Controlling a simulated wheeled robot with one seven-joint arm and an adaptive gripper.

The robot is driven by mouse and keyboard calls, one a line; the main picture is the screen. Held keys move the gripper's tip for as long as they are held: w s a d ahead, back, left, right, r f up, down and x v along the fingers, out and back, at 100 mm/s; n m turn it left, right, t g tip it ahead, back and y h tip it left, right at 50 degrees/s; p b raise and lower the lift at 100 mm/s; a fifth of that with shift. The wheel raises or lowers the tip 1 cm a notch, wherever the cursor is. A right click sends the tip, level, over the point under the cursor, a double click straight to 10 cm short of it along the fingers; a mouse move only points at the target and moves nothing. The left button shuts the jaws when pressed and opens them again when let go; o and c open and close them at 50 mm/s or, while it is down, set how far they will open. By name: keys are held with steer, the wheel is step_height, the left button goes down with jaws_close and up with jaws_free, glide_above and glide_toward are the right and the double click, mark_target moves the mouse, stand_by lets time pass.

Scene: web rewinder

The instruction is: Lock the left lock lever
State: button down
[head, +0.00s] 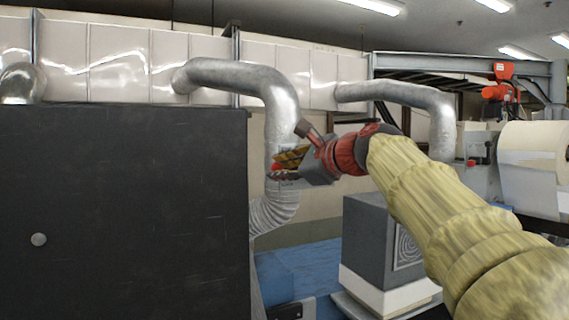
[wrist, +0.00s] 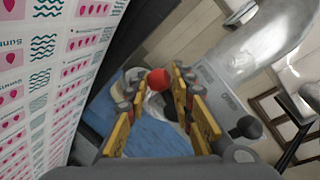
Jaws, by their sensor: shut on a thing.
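A red ball knob (wrist: 158,80) sits between the fingertips of my gripper (wrist: 160,88) in the wrist view. I take it for the knob of the left lock lever; its shaft is hidden. My gripper's yellow fingers are shut on the knob. In the head view my gripper (head: 279,166) is beside the right edge of the big dark panel, with a bit of red at its tips. A black ball knob (wrist: 245,127) shows right of the fingers in the wrist view, near a grey labelled plate (wrist: 222,92).
The dark panel (head: 125,200) fills the left of the head view. A silver duct (head: 283,115) runs down behind my gripper. A grey cabinet (head: 372,245) stands below my arm. A printed web (wrist: 55,75) with pink and teal marks hangs left in the wrist view.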

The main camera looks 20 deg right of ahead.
steer(key=shift+w+a+f+n+g+h, duration=0.1)
steer(key=shift+f+n+g+h, duration=0.05)
steer(key=shift+f+n, duration=0.4)
steer(key=shift+w+a+f+n+g+h, duration=0.1)
steer(key=shift+f+n+g+h, duration=0.05)
steer(key=shift+f+n, duration=0.35)
steer(key=shift+f+n+h+b, duration=0.4)
steer(key=shift+f+n, duration=0.15)
steer(key=shift+n, duration=0.4)
steer(key=shift+f, duration=0.1)
steer(key=c, duration=1.8)
jaws_free()
steer(key=shift+s, duration=0.15)
steer(key=shift+o, duration=1.2)
steer(key=shift+d+r, duration=0.1)
steer(key=shift+r, duration=0.1)
steer(key=v, duration=1.2)
steer(key=shift+r, duration=0.2)
